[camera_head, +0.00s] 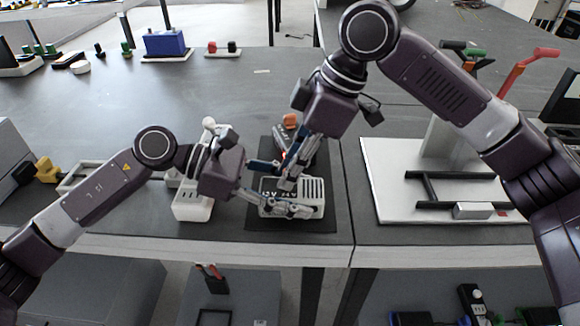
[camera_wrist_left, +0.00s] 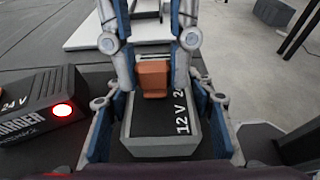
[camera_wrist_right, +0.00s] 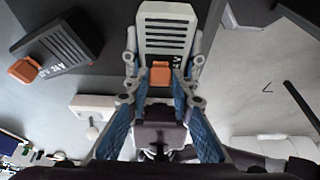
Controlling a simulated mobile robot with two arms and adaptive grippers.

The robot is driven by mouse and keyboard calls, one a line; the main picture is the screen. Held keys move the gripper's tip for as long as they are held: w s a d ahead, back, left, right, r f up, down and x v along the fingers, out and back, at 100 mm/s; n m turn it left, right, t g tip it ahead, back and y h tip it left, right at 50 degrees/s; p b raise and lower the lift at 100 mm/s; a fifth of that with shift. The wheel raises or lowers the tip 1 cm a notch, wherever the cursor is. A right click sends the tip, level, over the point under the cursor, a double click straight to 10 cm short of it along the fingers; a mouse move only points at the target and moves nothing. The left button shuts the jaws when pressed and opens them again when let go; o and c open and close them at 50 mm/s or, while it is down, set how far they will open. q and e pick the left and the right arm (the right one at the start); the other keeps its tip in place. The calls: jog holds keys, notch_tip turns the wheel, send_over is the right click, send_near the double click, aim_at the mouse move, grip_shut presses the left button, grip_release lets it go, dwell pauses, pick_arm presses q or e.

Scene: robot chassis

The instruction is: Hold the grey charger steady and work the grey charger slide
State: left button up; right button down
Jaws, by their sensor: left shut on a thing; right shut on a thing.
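The grey charger (camera_head: 314,190) lies on a dark mat, with black vents and a 12 V / 24 V label on top. It also shows in the left wrist view (camera_wrist_left: 160,140) and right wrist view (camera_wrist_right: 168,12). My left gripper (camera_head: 284,192) is shut on its body, one finger along each side. My right gripper (camera_head: 288,178) reaches down from above and is shut on the orange slide (camera_wrist_right: 160,75). The slide also shows between the right fingers in the left wrist view (camera_wrist_left: 154,78). In the head view my grippers hide the slide and part of the charger.
A dark charger (camera_wrist_left: 40,105) with a lit red lamp stands close by; its orange slide (camera_wrist_right: 23,69) shows in the right wrist view. A white box (camera_head: 192,205) stands left of the mat (camera_head: 330,218). A white board (camera_head: 385,190) with black rails lies right.

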pick_arm(q)
jog(key=shift+s+f, duration=0.1)
jog(key=shift+f, duration=0.25)
pick_arm(e)
jog(key=shift+a, duration=1.55)
jog(key=c, duration=1.7)
grip_release()
jog(key=shift+r, duration=0.1)
jog(key=shift+v, duration=3.95)
